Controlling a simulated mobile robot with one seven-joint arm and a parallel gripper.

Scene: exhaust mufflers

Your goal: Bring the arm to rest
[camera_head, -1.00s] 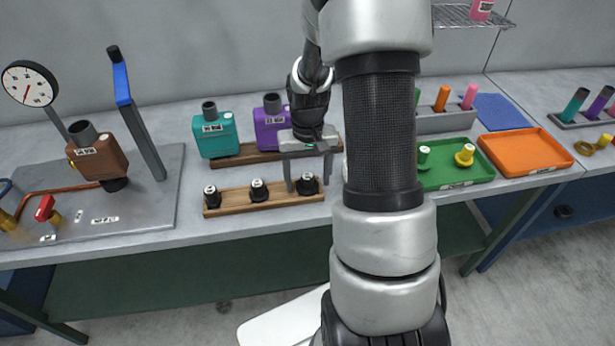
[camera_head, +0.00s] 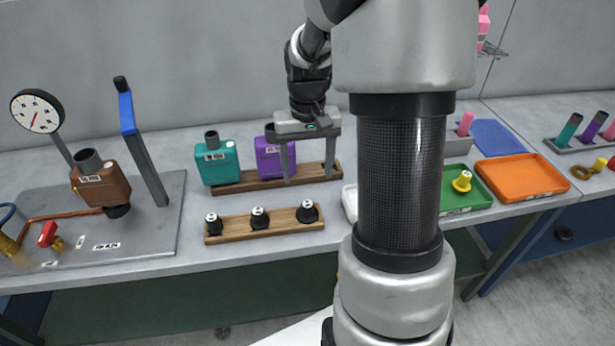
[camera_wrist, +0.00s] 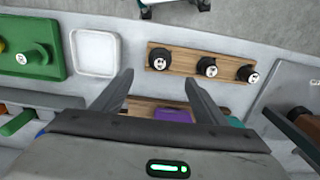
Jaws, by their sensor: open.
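My gripper (camera_head: 307,178) is open and empty in the head view. It hangs above the bench, in front of the purple muffler (camera_head: 266,157) and partly over it. My arm rises through the right middle of the head view and hides part of the bench behind it. In the wrist view, the two fingers of my gripper (camera_wrist: 160,88) are spread apart. The purple muffler (camera_wrist: 173,116) shows between them, largely hidden by the gripper body.
A teal muffler (camera_head: 217,163) stands beside the purple one on a wooden rack (camera_head: 240,186). A front wooden strip (camera_head: 284,222) holds three black plugs. A brown muffler (camera_head: 100,186) sits at the left fixture with a gauge. Green (camera_head: 478,197) and orange (camera_head: 520,177) trays lie right.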

